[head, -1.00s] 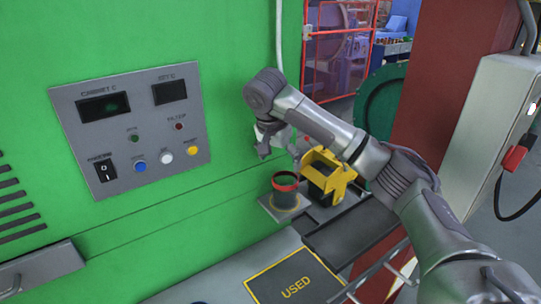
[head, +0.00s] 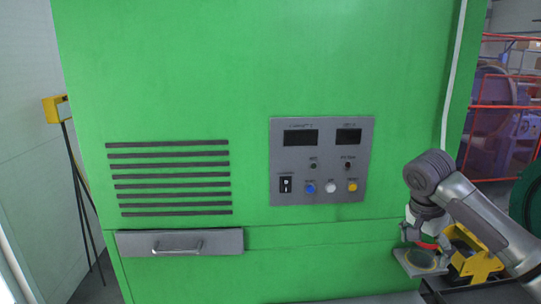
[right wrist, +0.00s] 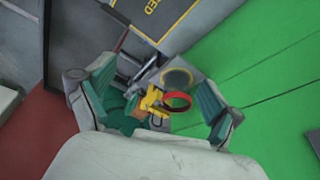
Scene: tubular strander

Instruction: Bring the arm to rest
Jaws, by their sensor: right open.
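My right arm comes in at the right of the head view, and its gripper (head: 421,234) hangs down in front of the green cabinet's right end. A red rim (head: 428,246) shows just below it, partly hidden by the gripper. In the right wrist view the jaws (right wrist: 157,90) are apart with green inner pads. The red ring (right wrist: 177,102) shows between them, beside a yellow holder (right wrist: 150,104). Whether the fingers are above or around the red-rimmed cup, I cannot tell. My left gripper is not in view.
The green cabinet (head: 250,90) carries a grey control panel (head: 322,160), vents and a drawer handle (head: 178,245). A yellow bracket (head: 478,262) stands close right of the gripper. A pad with a yellow ring (head: 420,261) lies below. Red railing (head: 505,105) is at the far right.

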